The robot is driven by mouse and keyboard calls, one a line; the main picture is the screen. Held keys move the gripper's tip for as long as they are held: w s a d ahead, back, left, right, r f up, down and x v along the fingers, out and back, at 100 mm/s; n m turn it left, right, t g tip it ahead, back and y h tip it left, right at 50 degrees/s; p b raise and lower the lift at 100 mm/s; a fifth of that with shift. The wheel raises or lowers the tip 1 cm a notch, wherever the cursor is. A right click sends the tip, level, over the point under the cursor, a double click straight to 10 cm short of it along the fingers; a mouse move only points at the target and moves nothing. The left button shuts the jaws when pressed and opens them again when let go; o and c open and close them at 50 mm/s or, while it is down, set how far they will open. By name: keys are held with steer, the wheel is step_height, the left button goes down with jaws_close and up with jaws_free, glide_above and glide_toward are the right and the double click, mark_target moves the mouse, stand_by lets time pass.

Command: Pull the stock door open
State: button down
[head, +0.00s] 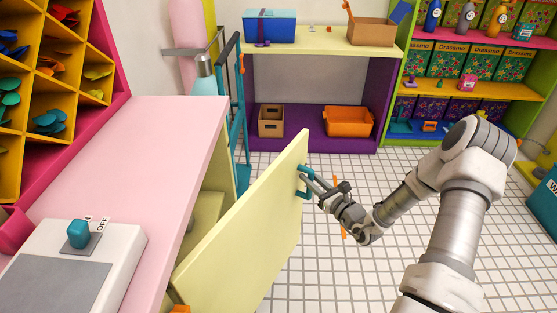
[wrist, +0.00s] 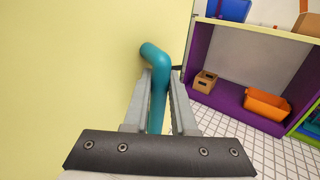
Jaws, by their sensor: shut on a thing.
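The stock door (head: 250,235) is a pale yellow panel under the pink counter. It stands swung out from the counter, and a gap with the cabinet's inside shows behind it. A teal handle (head: 303,182) sits near the door's free edge. My gripper (head: 311,178) is at the handle. In the wrist view my gripper (wrist: 160,95) has its two fingers on either side of the teal handle (wrist: 157,100), shut on it. The door's face (wrist: 70,70) fills the left of the wrist view.
The pink counter (head: 150,150) carries a white device with a teal switch (head: 78,233). A purple shelf (head: 290,90) with an orange bin (head: 349,121) stands behind the door.

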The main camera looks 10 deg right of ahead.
steer(key=s+d+m+t+h+p, duration=0.1)
steer(key=s+d+m+h+p, duration=0.1)
steer(key=s+d+h, duration=0.3)
steer(key=s+d+m, duration=0.1)
steer(key=s+d, duration=0.2)
steer(key=s, duration=0.3)
steer(key=shift+s+d, duration=0.2)
steer(key=shift+s, duration=0.05)
steer(key=c, duration=1)
jaws_free()
steer(key=s+d, duration=0.2)
steer(key=s, duration=1.5)
steer(key=shift+d+b, duration=0.15)
steer(key=shift+b, duration=0.15)
